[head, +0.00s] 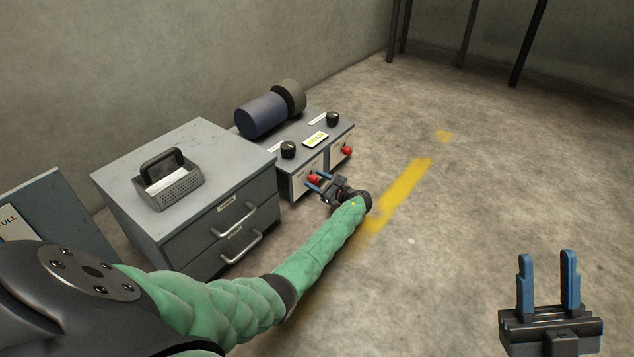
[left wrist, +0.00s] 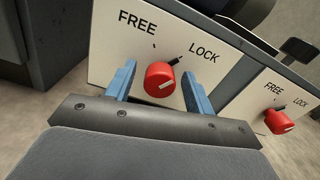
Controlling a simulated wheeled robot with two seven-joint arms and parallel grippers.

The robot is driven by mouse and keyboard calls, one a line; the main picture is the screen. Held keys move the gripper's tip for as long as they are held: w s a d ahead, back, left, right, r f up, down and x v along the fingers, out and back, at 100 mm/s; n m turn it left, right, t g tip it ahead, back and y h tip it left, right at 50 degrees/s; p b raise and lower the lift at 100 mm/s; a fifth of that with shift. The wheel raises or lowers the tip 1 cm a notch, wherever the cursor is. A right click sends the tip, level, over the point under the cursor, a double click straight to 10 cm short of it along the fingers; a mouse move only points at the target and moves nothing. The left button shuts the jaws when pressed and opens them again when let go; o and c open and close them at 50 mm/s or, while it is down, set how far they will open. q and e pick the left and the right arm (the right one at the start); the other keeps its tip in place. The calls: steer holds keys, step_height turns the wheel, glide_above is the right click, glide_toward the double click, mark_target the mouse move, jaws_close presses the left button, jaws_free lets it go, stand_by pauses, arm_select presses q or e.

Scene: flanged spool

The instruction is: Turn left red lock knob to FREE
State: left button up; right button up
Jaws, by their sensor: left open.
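The left red lock knob (left wrist: 160,79) sits on a white panel (left wrist: 112,45) marked FREE and LOCK. Its dark pointer is toward LOCK. In the head view the knob (head: 314,179) is on the front of the grey machine. My left gripper (left wrist: 155,84) is open, with one blue finger on each side of the knob; I cannot tell whether they touch it. It also shows in the head view (head: 319,182). The right red knob (left wrist: 279,122) has its own FREE and LOCK marks and shows in the head view (head: 347,151). My right gripper (head: 545,280) is open and empty at the lower right.
A grey drawer cabinet (head: 226,212) stands left of the machine, with a metal basket (head: 177,190) on top. A dark blue cylinder (head: 261,115) and black knobs (head: 288,149) are on the machine. The floor to the right, with a yellow line (head: 405,185), is clear.

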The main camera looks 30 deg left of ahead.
arm_select(q)
steer(key=c, duration=1)
steer(key=shift+o, duration=0.2)
